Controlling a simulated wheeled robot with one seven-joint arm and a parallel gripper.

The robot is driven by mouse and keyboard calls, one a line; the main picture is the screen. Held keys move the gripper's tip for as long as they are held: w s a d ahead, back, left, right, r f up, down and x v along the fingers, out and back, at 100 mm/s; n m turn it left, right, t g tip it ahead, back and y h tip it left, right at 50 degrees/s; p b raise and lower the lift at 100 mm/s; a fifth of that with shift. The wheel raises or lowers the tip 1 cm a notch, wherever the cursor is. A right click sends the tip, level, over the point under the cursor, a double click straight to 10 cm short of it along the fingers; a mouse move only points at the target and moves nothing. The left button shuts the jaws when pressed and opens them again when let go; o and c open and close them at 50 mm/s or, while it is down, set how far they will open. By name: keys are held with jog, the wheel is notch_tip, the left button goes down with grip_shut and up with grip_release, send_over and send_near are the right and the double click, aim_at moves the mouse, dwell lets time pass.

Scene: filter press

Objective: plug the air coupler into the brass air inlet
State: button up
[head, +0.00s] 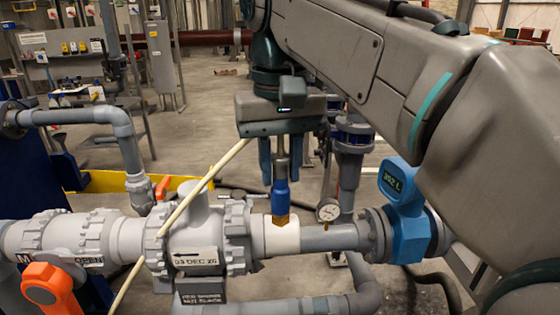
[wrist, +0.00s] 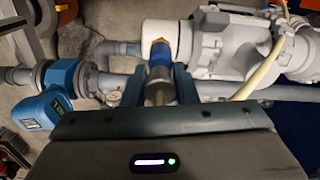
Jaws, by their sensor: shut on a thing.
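My gripper (head: 281,168) points down over the pipe run, shut on the air coupler, a silver stem with a blue sleeve (head: 281,192). The brass air inlet (head: 280,219) stands up from the white pipe section (head: 283,240), right below the sleeve. In the head view the sleeve's lower end meets the top of the brass, upright and in line with it. In the wrist view my gripper (wrist: 160,78) has a finger on each side of the coupler (wrist: 159,68), with the brass inlet (wrist: 160,42) just beyond. The joint is partly hidden, so how deep the coupler sits cannot be told.
A pressure gauge (head: 328,211) and a blue flow meter (head: 404,195) stand right of the inlet. A white valve body (head: 205,240) is at left, crossed by a cream hose (head: 190,200). An orange handle (head: 50,288) is at lower left.

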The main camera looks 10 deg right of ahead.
jog(key=o, duration=1)
jog(key=shift+r+p, duration=0.65)
jog(key=shift+r, duration=3.05)
